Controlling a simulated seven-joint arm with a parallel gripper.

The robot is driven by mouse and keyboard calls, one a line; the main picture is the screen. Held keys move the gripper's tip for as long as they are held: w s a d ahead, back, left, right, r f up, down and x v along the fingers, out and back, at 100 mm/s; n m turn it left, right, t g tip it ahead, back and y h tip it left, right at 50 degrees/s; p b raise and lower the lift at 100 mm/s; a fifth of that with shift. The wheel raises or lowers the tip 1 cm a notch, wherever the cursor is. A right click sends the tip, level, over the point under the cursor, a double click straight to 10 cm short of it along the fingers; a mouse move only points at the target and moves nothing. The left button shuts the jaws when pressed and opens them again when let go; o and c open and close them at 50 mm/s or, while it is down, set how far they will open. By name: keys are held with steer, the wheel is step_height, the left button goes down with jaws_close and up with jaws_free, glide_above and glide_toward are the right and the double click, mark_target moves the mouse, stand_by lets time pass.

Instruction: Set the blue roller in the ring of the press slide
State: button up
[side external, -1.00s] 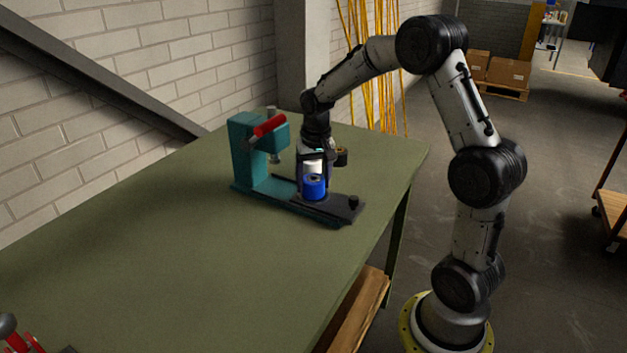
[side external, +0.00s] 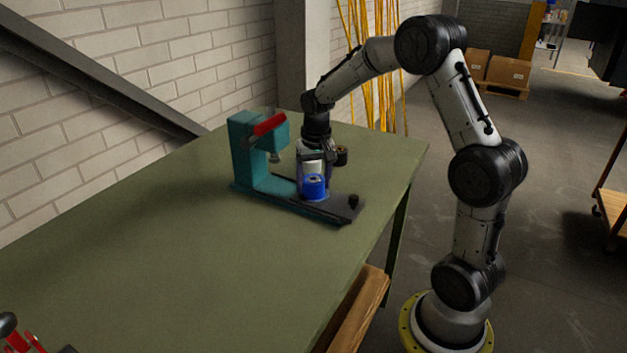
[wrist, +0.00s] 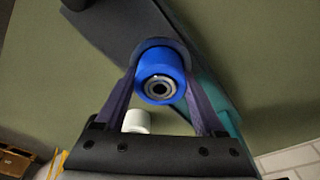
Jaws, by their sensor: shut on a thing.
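The blue roller (side external: 314,188) is upright between the fingers of my gripper (side external: 314,178), over the dark slide (side external: 336,207) of the teal press (side external: 244,152). In the wrist view the blue roller (wrist: 160,72) shows its end face with a metal-rimmed bore, and the two fingers of my gripper (wrist: 161,88) close on its sides. A dark rounded edge, perhaps the ring, shows just behind the roller; most of it is hidden. The roller's bottom is at or very near the slide. I cannot tell whether it is seated in the ring.
A white cylinder (wrist: 136,121) stands close by, partly hidden by my gripper. The press has a red lever (side external: 269,124), and a black knob (side external: 353,201) is at the slide's end.

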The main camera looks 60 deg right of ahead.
mark_target(316, 185)
steer(key=o, duration=1.4)
steer(key=r, duration=0.4)
steer(key=s+a+r, duration=0.1)
steer(key=r, duration=0.8)
steer(key=shift+s+a+r, duration=0.25)
steer(key=shift+r, duration=0.05)
steer(key=s+a+r+n+t, duration=0.2)
steer(key=s+a+r+n, duration=0.15)
steer(key=s+a, duration=0.55)
steer(key=s+a+f+n, duration=0.1)
steer(key=s+a, duration=0.1)
steer(key=s, duration=0.2)
steer(key=s+a+f+n+t, duration=0.1)
steer(key=s+a+f+n, duration=0.1)
steer(key=s+a, duration=0.1)
steer(key=s+a+f+n+t+y, duration=0.1)
steer(key=s+a+f+n, duration=0.1)
steer(key=s, duration=0.2)
steer(key=shift+s+a+f+n, duration=0.1)
steer(key=shift+s+a+n, duration=0.15)
steer(key=shift+s, duration=0.05)
